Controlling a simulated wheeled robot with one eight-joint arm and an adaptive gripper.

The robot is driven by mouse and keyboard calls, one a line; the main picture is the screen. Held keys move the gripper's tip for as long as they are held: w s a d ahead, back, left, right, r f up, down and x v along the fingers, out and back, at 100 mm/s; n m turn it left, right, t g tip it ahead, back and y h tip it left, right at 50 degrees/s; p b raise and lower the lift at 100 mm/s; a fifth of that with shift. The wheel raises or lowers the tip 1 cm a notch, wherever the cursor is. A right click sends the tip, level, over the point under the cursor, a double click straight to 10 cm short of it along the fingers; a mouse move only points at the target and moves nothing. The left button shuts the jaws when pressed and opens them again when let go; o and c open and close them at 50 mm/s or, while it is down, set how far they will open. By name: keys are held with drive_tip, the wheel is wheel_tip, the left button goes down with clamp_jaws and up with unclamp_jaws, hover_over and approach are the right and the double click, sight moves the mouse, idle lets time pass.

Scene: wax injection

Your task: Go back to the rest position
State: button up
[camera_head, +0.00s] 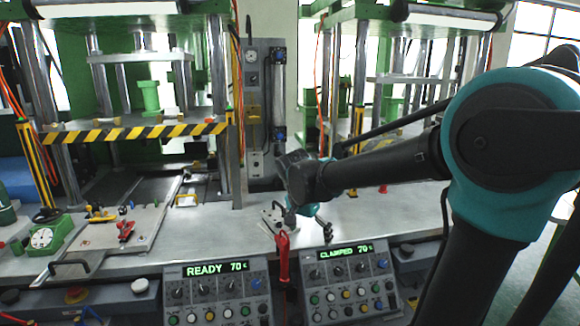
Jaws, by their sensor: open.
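My gripper (290,214) hangs at the end of my arm, low over the metal worktop (215,232) near the middle of the view. It is open, and I see nothing held between its fingers. The fingers are small and partly dark against the worktop, so I cannot tell whether they touch it. My arm reaches in from the right, with a large teal joint close to the camera. A red-handled lever (283,258) stands just in front of and below the gripper, between the two control panels.
The left panel (217,293) reads READY 70, the right panel (350,284) CLAMPED 70. Green presses with steel columns rise behind. A yellow-black striped bar (135,133) crosses the left press. A plate with red clamps (105,232) and a dial gauge (43,238) lie left.

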drive_tip(key=s+d+f+n+t+y, duration=0.1)
drive_tip(key=s+d+f+n+y, duration=0.1)
drive_tip(key=s+d+f+n, duration=0.5)
drive_tip(key=s+d+f, duration=0.6)
drive_tip(key=s, duration=0.1)
drive_tip(key=shift+t, duration=0.4)
